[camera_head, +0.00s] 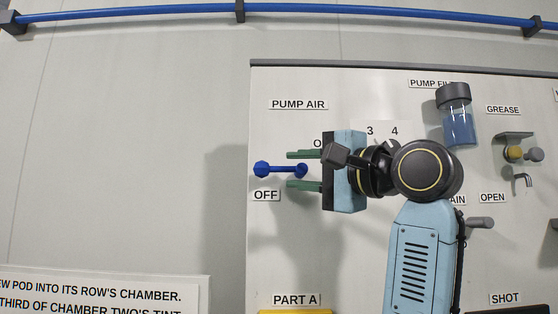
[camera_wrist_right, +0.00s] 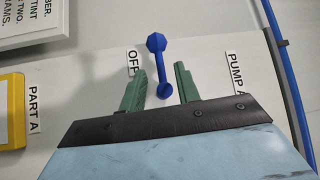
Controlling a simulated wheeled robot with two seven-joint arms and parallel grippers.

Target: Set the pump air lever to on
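The pump air lever (camera_head: 278,170) is a blue handle on the white panel (camera_head: 350,80), below the PUMP AIR label (camera_head: 298,104). It lies level, with its knob to the left just above the OFF label (camera_head: 266,195). My right gripper (camera_head: 290,170) is open, with one green finger above the lever and one below. In the right wrist view the lever (camera_wrist_right: 160,62) shows between the two spread fingers (camera_wrist_right: 160,84), with a gap on each side. The ON label is mostly hidden behind my gripper. My left gripper is not in view.
A blue-filled jar (camera_head: 457,115) hangs under the pump filter label. Grease fittings (camera_head: 515,152) and a grey handle (camera_head: 481,223) are farther right. A sign (camera_head: 100,290) stands at lower left. A blue pipe (camera_head: 150,14) runs along the top. The wall left of the panel is clear.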

